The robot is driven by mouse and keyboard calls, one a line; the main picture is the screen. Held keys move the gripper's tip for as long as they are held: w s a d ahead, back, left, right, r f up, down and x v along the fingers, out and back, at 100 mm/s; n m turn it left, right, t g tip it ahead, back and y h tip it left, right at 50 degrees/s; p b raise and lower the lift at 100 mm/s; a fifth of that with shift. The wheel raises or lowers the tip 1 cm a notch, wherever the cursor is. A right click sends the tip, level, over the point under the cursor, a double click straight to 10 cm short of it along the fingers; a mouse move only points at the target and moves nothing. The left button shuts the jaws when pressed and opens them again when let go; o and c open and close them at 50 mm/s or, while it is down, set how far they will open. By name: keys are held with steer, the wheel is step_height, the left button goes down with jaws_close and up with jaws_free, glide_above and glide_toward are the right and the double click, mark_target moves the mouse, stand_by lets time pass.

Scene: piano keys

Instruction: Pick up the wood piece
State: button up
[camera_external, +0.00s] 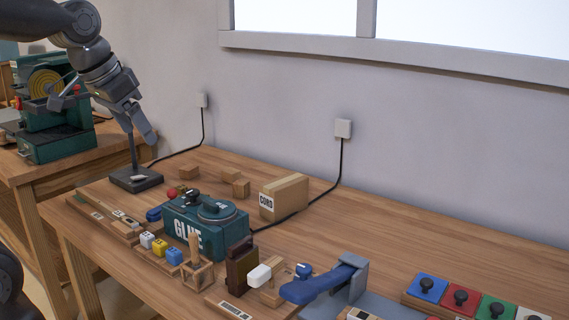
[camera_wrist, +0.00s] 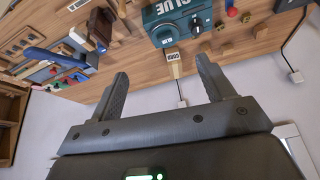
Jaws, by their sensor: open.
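Several small wooden blocks lie on the workbench (camera_external: 420,240) behind the green GLUE machine (camera_external: 205,222): one at the left (camera_external: 188,172), one in the middle (camera_external: 229,175) and one at the right (camera_external: 241,188). I cannot tell which is the wood piece. In the wrist view, small blocks (camera_wrist: 228,47) show beyond the right finger, next to the GLUE machine. My gripper (camera_external: 148,138) is above the back left of the bench, left of the blocks and apart from them. Its two fingers (camera_wrist: 158,78) are spread in the wrist view, with nothing held between them.
A cardboard CORD box (camera_external: 284,197) stands right of the blocks. A black stand base (camera_external: 136,179) is below my gripper. Black cables run to wall sockets (camera_external: 343,128). Coloured cubes (camera_external: 160,248) and a blue-handled tool (camera_external: 318,284) are at the front. The bench's back right is clear.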

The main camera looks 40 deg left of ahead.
steer(key=w+a+m, duration=0.1)
steer(key=w+a, duration=0.1)
steer(key=w, duration=0.7)
steer(key=m+g+h, duration=0.1)
steer(key=m+h, duration=0.1)
steer(key=m, duration=0.2)
glide_above(239, 182)
steer(key=s+a, duration=0.1)
steer(key=s, duration=0.2)
step_height(239, 182, down, 22)
steer(key=x, duration=0.9)
steer(key=shift+w+a+f, duration=0.15)
steer(key=shift+f, duration=0.3)
steer(key=shift+c, duration=0.2)
steer(key=c, duration=1)
